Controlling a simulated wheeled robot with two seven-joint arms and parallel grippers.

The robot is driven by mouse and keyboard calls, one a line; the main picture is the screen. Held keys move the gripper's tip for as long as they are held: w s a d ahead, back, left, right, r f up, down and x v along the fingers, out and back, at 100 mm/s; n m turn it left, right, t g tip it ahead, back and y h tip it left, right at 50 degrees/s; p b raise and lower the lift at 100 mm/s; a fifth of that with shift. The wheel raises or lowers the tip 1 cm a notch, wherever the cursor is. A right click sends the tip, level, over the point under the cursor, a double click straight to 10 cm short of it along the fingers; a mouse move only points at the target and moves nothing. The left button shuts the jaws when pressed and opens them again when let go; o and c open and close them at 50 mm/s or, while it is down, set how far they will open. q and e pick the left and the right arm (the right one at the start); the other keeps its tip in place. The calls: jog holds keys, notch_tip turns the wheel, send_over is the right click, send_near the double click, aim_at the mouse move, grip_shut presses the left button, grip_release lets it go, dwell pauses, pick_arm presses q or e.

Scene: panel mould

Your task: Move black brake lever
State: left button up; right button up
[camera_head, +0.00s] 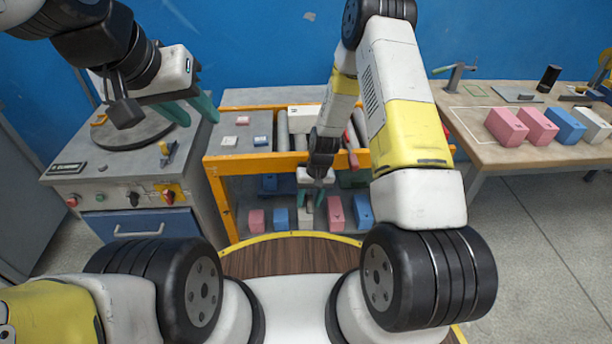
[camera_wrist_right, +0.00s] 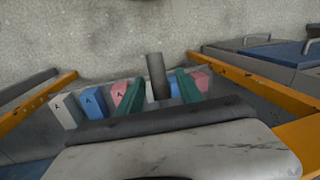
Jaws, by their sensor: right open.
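A dark grey cylindrical bar (camera_wrist_right: 157,76) stands up between the fingers in the right wrist view; it looks like the brake lever's grip, though its base is hidden. My right gripper (camera_head: 310,198) is open at the front of the orange-framed rack, low before its lower shelf. In the wrist view its green fingers (camera_wrist_right: 160,92) are spread on either side of the bar, and I see no clear contact. In the head view I cannot make out the bar. My left gripper (camera_head: 193,110) is open and empty, raised above the grey machine.
The orange rack (camera_head: 221,205) holds pink, blue and white blocks on its lower shelf and rollers above. The grey machine (camera_head: 70,185) with knobs and a blue drawer stands left. The right-hand table (camera_head: 487,146) carries several blocks and a green-handled clamp (camera_head: 455,75).

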jog(key=shift+c, duration=0.2)
grip_shut()
dwell(1.3)
